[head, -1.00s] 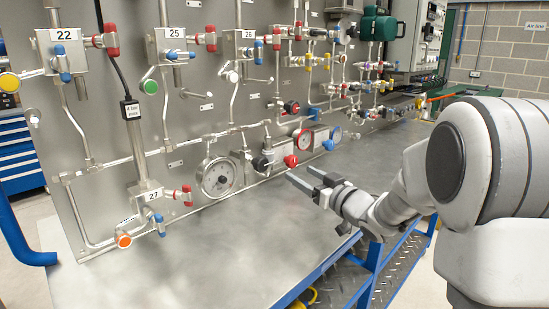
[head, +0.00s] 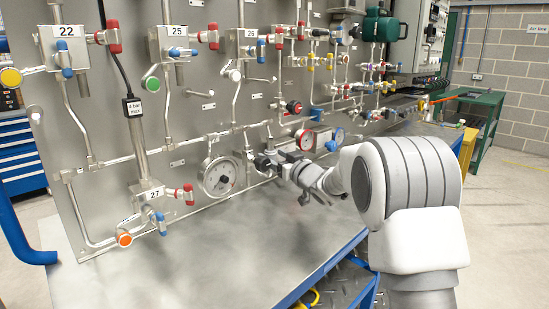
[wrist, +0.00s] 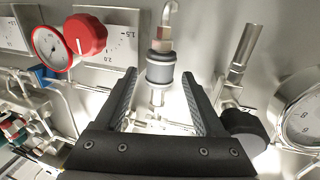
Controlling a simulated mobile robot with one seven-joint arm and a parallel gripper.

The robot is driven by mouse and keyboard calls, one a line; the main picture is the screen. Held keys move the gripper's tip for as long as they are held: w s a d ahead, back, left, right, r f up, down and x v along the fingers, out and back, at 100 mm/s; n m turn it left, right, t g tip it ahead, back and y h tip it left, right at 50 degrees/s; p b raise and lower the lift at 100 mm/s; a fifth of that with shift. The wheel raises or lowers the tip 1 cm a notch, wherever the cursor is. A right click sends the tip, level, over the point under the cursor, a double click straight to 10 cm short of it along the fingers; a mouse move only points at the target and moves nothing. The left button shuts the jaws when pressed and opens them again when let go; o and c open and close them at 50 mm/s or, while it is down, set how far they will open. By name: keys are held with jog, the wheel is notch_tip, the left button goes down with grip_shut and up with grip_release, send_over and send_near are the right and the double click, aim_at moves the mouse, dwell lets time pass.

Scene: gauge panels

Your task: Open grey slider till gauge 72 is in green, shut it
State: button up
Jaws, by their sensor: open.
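My gripper (head: 268,163) is open at the panel's lower middle, in front of the small valves. In the wrist view, a grey sleeve (wrist: 160,74) with darker bands on an upright metal stem lies between the spread fingers of my gripper (wrist: 158,92); it looks like the grey slider. I see no clear finger contact with it. My gripper hides it in the head view. A large silver dial gauge (head: 217,176) stands left of my gripper; a silver-rimmed dial (wrist: 304,118) is cut off at the wrist view's right edge. No number 72 or green zone is readable.
A red knob (wrist: 86,34) and a red-rimmed gauge (wrist: 52,48) lie left of the fingers in the wrist view. A black knob (wrist: 243,129) is close to the right finger. The grey bench top (head: 190,265) is clear in front.

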grip_shut()
dwell(0.4)
dwell(1.1)
